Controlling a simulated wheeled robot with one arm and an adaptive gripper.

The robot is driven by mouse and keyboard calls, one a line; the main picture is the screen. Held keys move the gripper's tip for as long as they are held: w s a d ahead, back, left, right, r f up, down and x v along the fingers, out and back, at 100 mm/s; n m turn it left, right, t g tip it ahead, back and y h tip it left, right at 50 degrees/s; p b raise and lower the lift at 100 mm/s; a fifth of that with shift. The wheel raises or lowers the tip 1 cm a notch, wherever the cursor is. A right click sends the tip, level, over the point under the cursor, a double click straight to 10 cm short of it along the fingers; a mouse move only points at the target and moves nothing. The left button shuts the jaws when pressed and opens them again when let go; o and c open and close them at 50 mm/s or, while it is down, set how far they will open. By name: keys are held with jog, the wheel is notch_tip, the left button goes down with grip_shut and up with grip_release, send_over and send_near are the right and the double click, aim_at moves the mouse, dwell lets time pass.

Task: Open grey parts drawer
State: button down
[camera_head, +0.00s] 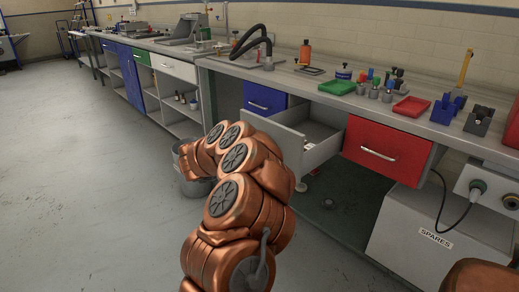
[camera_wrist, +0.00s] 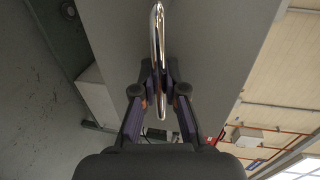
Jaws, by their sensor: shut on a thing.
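The grey parts drawer (camera_head: 275,129) stands pulled out of the bench in the head view, between a blue drawer (camera_head: 264,99) and a red drawer (camera_head: 385,151). Its inside shows, with small pale items in it. In the wrist view the drawer's grey front (camera_wrist: 215,50) fills the middle. Its shiny bar handle (camera_wrist: 157,35) runs toward my gripper (camera_wrist: 158,88), whose fingers are shut on it. In the head view my copper arm reaches to the drawer's front and hides the handle and my gripper.
The bench top (camera_head: 300,88) carries a green tray (camera_head: 337,87), a red tray (camera_head: 411,106) and several small parts. A grey bin (camera_head: 192,184) stands on the floor by my arm. A white SPARES box (camera_head: 425,235) is under the bench at right. The floor at left is clear.

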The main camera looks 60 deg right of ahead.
jog(key=c, duration=1.2)
grip_release()
jog(key=v, duration=1.2)
